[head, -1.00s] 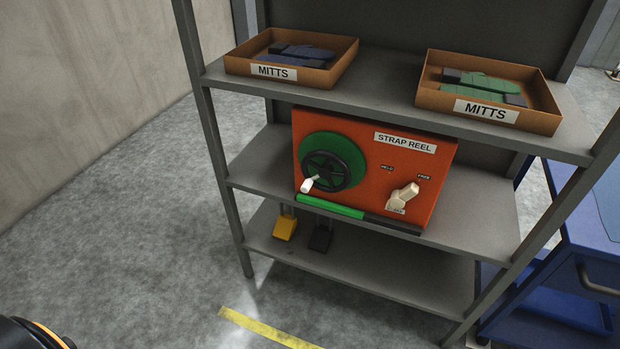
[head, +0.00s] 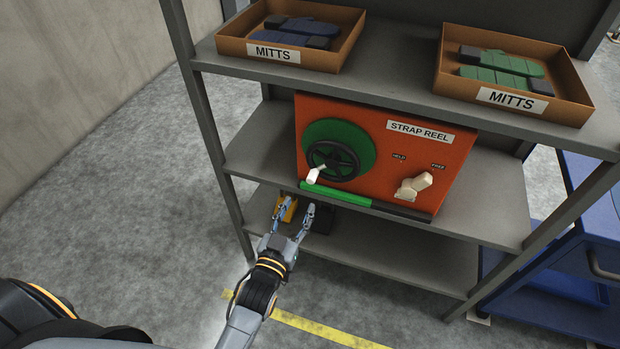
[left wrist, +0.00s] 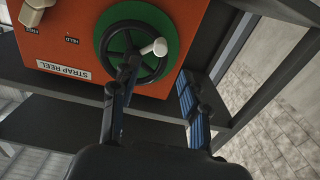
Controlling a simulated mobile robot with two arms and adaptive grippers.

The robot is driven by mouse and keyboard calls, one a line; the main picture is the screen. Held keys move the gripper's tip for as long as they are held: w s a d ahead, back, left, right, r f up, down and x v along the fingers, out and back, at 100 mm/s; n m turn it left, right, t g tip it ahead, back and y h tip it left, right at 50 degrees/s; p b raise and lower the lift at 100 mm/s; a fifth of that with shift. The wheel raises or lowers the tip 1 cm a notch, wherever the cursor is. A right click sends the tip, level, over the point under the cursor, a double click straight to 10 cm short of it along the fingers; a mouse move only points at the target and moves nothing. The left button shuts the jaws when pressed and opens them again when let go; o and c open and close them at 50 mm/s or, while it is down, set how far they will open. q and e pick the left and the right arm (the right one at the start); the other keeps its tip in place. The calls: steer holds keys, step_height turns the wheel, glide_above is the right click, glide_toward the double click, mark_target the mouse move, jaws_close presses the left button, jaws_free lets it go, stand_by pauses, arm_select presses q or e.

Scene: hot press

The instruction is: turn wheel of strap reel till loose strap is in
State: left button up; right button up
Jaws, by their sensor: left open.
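The orange strap reel box (head: 400,145) stands on the middle shelf. Its black spoked wheel (head: 333,158) sits before a green disc (head: 365,150) and carries a white crank knob (head: 313,176) at its lower left. A green strip (head: 335,194) runs along the box's lower front edge, with a dark stretch to its right. A cream lever (head: 412,187) is on the right of the face. My left gripper (head: 294,208) is open and empty, below and in front of the knob. In the left wrist view (left wrist: 160,95) one finger overlaps the wheel; contact cannot be told.
Two cardboard trays of mitts (head: 228,48) (head: 580,115) stand on the top shelf. A yellow block (head: 287,210) and a dark one are on the bottom shelf, behind my gripper. Shelf posts (head: 205,110) flank the reel.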

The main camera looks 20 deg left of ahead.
mark_target(310, 182)
arm_select(q)
steer(key=w, duration=1)
steer(key=shift+d, duration=0.15)
jaws_close()
